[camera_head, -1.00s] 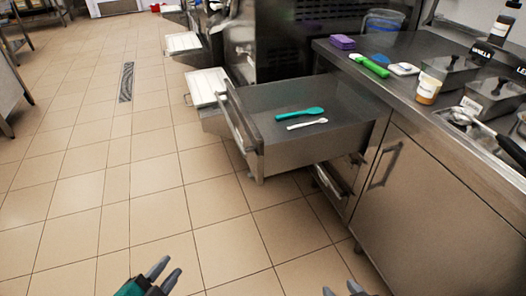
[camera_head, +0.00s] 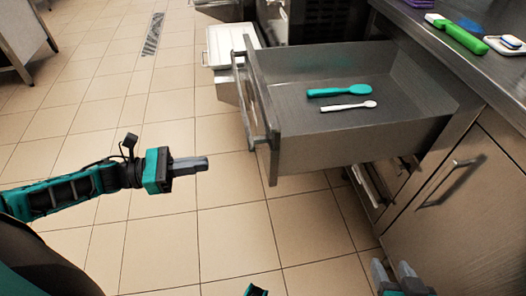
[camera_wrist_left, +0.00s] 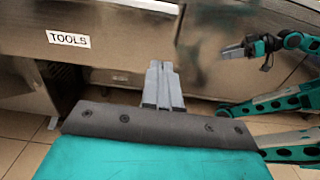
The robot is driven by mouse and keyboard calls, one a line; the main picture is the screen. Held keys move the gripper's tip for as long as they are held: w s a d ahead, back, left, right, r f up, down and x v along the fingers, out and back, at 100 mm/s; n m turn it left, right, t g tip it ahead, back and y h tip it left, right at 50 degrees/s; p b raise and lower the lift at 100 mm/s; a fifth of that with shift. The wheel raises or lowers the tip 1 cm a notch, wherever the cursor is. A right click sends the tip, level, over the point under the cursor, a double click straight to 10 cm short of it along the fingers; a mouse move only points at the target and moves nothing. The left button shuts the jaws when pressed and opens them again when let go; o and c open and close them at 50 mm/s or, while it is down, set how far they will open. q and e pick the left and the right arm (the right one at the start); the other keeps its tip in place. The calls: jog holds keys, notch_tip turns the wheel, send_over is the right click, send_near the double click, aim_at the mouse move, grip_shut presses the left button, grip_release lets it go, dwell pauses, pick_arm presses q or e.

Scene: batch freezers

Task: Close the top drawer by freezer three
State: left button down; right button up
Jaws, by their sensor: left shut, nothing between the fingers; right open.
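The top drawer (camera_head: 262,150) stands pulled out of the steel counter in the head view, its front panel and bar handle (camera_head: 248,105) facing left. A teal spoon (camera_head: 350,91) and a white spoon (camera_head: 348,106) lie inside it. My left gripper (camera_head: 207,163) is shut and empty, to the left of the drawer front with a gap between them. In the left wrist view, its closed fingers (camera_wrist_left: 160,68) point toward a steel front with a TOOLS label (camera_wrist_left: 68,39). My right gripper (camera_head: 396,268) is open at the bottom edge, below the drawer and near the cabinet.
The counter top (camera_head: 415,28) at the upper right holds a green-handled tool (camera_head: 463,37) and other small items. A cabinet door handle (camera_head: 450,182) sticks out below it. The tiled floor (camera_head: 170,235) at the left is clear.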

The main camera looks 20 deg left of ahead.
aim_at(268, 155)
pick_arm(q)
jog(key=b+x, duration=0.1)
jog(key=x, duration=1.1)
jog(key=shift+d, duration=0.1)
jog(key=shift+w+d, duration=0.2)
jog(key=shift+d, duration=0.15)
jog(key=shift+d, duration=0.1)
